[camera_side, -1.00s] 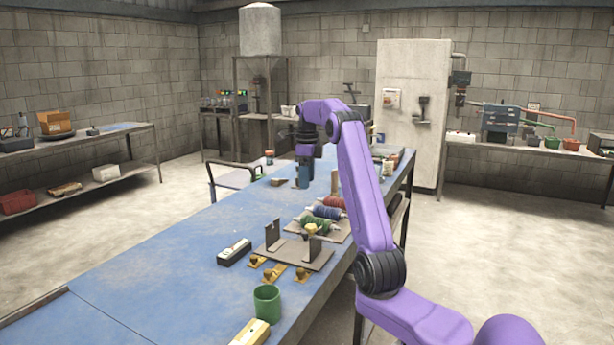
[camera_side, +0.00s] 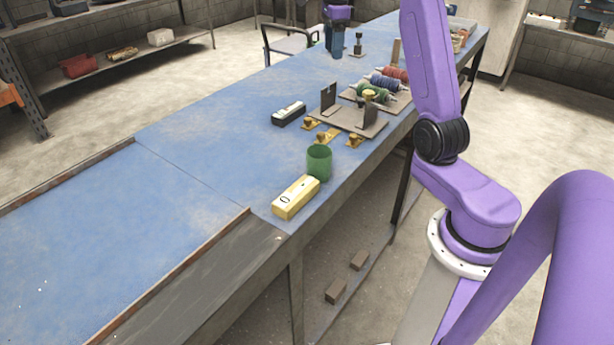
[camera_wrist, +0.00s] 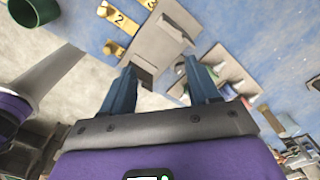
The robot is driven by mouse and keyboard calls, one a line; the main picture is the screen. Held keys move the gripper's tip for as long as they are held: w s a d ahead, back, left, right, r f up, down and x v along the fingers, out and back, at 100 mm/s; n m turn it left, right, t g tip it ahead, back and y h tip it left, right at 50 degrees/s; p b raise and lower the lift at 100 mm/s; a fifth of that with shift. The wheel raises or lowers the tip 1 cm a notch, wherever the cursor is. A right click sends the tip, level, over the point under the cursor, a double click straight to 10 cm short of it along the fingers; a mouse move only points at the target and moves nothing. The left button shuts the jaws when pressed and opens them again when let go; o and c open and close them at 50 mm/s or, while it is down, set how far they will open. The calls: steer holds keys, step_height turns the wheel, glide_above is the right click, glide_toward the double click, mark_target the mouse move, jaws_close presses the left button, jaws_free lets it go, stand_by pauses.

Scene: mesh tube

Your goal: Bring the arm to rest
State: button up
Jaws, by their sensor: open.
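My gripper (camera_side: 336,54) is at the top of the side view, over the far part of the blue workbench (camera_side: 190,120). In the wrist view its two dark blue fingers (camera_wrist: 160,78) are spread apart with nothing held between them. A grey bracket stand (camera_wrist: 158,45) shows beyond the fingertips. The same stand (camera_side: 348,122), with two upright plates, is on the bench nearer the side camera. The upper part of my purple arm is cut off by the top edge of the side view.
A green cup (camera_side: 319,163) and a yellow box (camera_side: 296,198) stand near the bench's front edge. A black-and-white box (camera_side: 289,113) and brass-knobbed plates (camera_side: 327,136) are by the stand. Coloured spools (camera_side: 385,84) lie behind it. The bench's left part is clear.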

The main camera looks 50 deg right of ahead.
steer(key=s+a+f+n, duration=0.1)
steer(key=s+a+n, duration=0.3)
steer(key=a+n, duration=0.8)
steer(key=s+a+f+n, duration=0.1)
steer(key=s+a+n, duration=0.45)
steer(key=a, duration=0.95)
steer(key=s+a+f+n, duration=0.2)
steer(key=s+n, duration=0.5)
steer(key=s+a+f+n, duration=0.1)
steer(key=s+f+n, duration=0.1)
steer(key=s+n, duration=0.5)
steer(key=s+a+f+n, duration=0.2)
steer(key=s+n, duration=0.5)
steer(key=s, duration=0.1)
steer(key=shift+s+a+f, duration=0.25)
steer(key=shift+s+a, duration=0.05)
steer(key=shift+n, duration=0.25)
